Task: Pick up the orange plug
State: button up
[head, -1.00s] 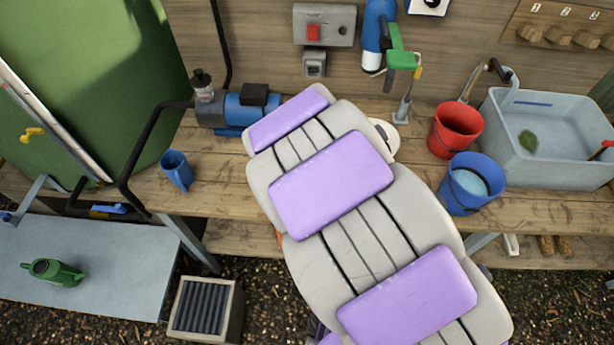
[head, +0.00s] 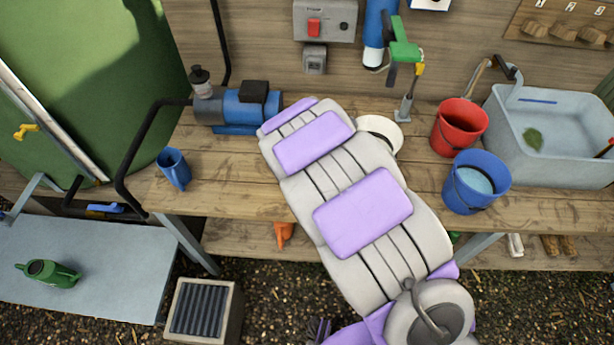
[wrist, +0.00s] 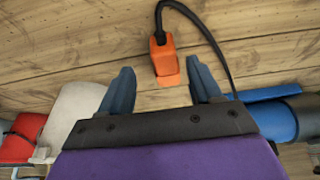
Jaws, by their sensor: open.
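The orange plug (wrist: 163,58) shows in the wrist view against wooden planks, with a black cable (wrist: 205,32) curving from its upper end off to the right. My gripper (wrist: 160,66) is open, its two blue-grey fingers spread apart. The plug appears in the gap between the fingertips, nearer the right finger's side at its lower end. I cannot tell how far beyond the tips it is. Nothing is held. In the head view my grey and purple arm lies over the bench, and neither the plug nor my fingers can be made out there.
The wooden bench (head: 240,190) holds a blue pump (head: 235,108), a blue mug (head: 174,169), a red bucket (head: 459,127), a blue bucket (head: 476,183) and a grey basin (head: 550,150). An orange object (head: 284,234) shows below the bench's front edge.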

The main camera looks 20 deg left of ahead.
jog(key=x, duration=0.1)
jog(key=b+x, duration=0.1)
jog(key=x, duration=0.1)
jog(key=a+x, duration=0.1)
jog(key=x, duration=0.1)
jog(key=shift+w+b, duration=0.25)
jog(key=shift+b, duration=0.05)
jog(key=shift+d+r, duration=0.1)
jog(key=shift+c, duration=0.2)
jog(key=c, duration=1.1)
